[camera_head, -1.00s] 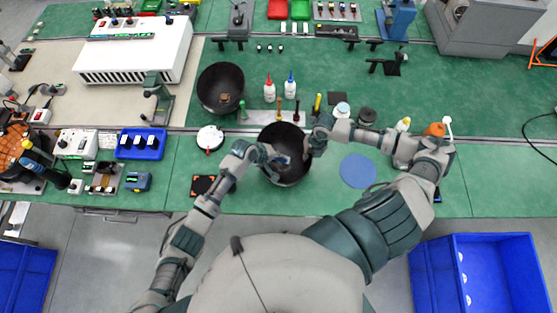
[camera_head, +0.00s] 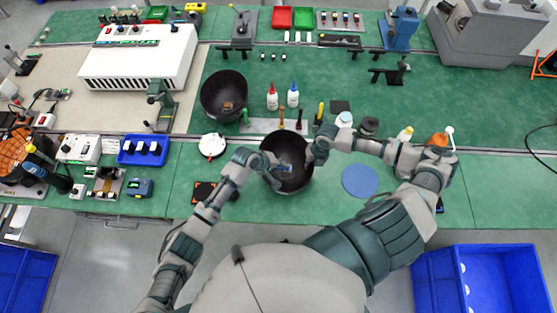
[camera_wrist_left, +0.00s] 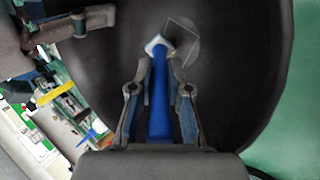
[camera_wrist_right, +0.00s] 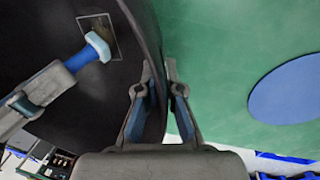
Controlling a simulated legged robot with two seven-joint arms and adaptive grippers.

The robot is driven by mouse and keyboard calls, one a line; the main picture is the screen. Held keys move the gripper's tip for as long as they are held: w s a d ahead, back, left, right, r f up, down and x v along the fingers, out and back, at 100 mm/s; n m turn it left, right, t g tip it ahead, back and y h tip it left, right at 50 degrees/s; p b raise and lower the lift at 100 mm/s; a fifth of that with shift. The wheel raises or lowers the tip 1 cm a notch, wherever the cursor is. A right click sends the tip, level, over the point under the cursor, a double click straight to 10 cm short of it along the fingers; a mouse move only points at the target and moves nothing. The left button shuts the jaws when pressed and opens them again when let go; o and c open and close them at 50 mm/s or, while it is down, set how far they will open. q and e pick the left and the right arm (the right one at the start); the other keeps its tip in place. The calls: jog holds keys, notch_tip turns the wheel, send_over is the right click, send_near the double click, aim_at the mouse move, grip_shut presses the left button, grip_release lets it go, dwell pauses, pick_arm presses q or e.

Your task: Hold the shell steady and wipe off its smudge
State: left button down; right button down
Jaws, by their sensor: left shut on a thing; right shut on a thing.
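The dark bowl-shaped shell (camera_head: 292,182) stands at the bench's front edge. My right gripper (camera_wrist_right: 163,88) is shut on its rim wall, with one finger inside and one outside. My left gripper (camera_wrist_left: 158,90) is shut on the blue handle of a wiper (camera_wrist_left: 159,100). The wiper's pale head (camera_wrist_right: 98,46) is at the shell's inner surface; I cannot tell if it touches. A brownish smudge (camera_wrist_right: 101,24) shows beside the head, within a thin square outline. In the left wrist view the outline shows, but the smudge is not clear.
A second dark shell (camera_head: 223,95) stands at the back left. A tool rack (camera_head: 262,126) lies just behind the held shell, with bottles (camera_head: 293,95) beyond. A blue disc (camera_head: 360,181) lies to the right. A white round item (camera_head: 212,145) sits to the left.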

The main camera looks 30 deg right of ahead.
pick_arm(q)
jog(key=shift+s+a, duration=0.25)
jog(key=shift+s, duration=0.55)
pick_arm(e)
jog(key=shift+s+f, duration=0.1)
pick_arm(q)
jog(key=shift+s+r, duration=0.15)
jog(key=shift+r, duration=0.1)
notch_tip(320, 180, up, 7)
jog(key=shift+f, duration=0.15)
jog(key=shift+f, duration=0.45)
